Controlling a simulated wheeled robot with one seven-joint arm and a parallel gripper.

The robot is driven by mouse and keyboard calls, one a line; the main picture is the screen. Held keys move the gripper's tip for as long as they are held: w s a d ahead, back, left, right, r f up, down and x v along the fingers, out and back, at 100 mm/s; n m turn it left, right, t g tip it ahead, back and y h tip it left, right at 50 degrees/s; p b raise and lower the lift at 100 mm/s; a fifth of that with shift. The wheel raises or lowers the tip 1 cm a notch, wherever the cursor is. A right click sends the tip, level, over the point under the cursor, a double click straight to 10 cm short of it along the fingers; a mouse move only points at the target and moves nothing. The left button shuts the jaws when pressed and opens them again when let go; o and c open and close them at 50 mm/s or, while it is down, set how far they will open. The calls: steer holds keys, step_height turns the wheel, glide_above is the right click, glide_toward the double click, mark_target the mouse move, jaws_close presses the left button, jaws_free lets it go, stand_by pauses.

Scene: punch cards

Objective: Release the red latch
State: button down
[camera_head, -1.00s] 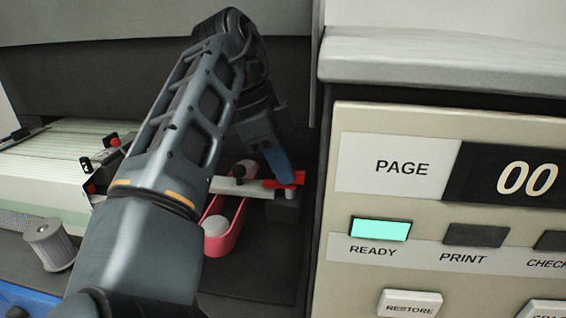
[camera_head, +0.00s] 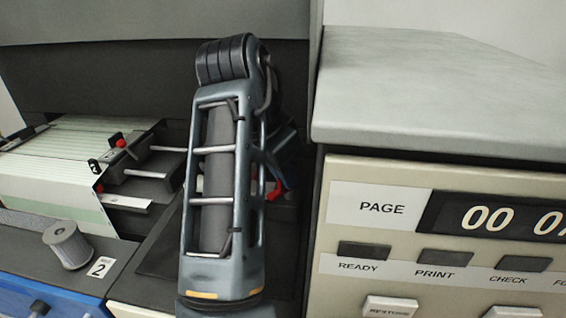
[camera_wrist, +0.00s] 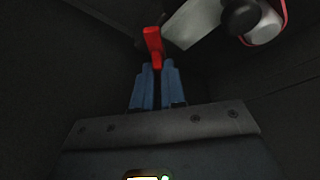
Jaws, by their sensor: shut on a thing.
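The red latch (camera_wrist: 153,42) is a small red bar in the upper middle of the wrist view. My gripper (camera_wrist: 157,68) has its two blue fingers closed together on the latch's near end. In the head view only a small part of the red latch (camera_head: 276,189) shows, just right of my forearm. My gripper is mostly hidden behind the arm there. A pale flat bar (camera_wrist: 192,24) lies beside the latch in the wrist view.
A black knob (camera_wrist: 240,16) and a red-rimmed holder (camera_wrist: 284,12) are right of the latch. The control panel (camera_head: 340,290) stands close on the right. A pale ridged card deck (camera_head: 60,160) and grey cylinder (camera_head: 68,245) are at left.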

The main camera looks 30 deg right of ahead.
steer(key=shift+s+n+t+y+p, duration=0.15)
steer(key=shift+n+t+y+p, duration=0.3)
steer(key=shift+n, duration=1.05)
steer(key=c, duration=1.2)
jaws_free()
steer(key=shift+h, duration=0.25)
